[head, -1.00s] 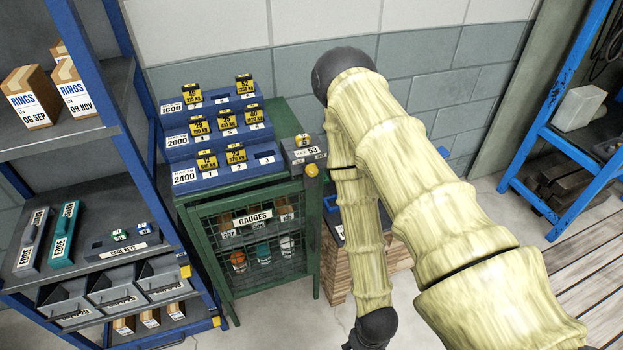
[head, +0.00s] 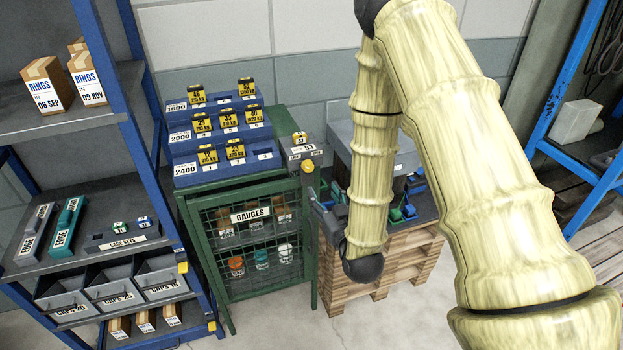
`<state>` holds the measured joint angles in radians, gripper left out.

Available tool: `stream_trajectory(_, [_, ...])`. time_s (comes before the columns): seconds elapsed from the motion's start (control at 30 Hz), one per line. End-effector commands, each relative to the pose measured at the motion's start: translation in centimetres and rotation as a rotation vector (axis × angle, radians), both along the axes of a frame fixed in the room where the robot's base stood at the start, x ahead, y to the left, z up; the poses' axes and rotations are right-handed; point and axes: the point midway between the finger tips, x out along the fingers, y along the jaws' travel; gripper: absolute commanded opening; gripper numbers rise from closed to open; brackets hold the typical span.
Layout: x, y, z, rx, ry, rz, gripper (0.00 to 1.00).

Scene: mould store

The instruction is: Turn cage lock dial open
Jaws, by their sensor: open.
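The green gauge cage (head: 190,230) stands in the middle, its mesh door shut, with a GAUGES label and several jars and boxes behind the mesh. A round yellow dial (head: 308,167) sits at the top right corner of the cage front. Its pointer direction is too small to tell. My gripper (head: 314,198) is open, dark and partly seen edge-on, just below and slightly right of the dial at the cage's right post. It looks apart from the dial, though the exact gap cannot be told. Nothing shows between its fingers.
A blue stepped rack (head: 225,170) with yellow tags stands on the cage top, beside a small grey block (head: 303,152). A blue shelf unit (head: 175,200) stands close on the left. A wooden pallet stack (head: 400,268) stands right of the cage. Floor is clear in front.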

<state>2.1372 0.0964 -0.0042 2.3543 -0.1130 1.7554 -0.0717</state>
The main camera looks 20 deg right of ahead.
Motion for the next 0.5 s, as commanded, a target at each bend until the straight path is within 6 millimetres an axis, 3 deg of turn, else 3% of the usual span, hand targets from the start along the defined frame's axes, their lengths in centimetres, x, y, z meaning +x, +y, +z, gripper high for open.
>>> stream_trajectory(0.27, [2.1, 0.5, 1.1, 0.000, -0.032, 0.007, 0.49])
stream_trajectory(0.5, [6.0, 0.7, 1.2, 0.000, -0.031, 0.008, 0.49])
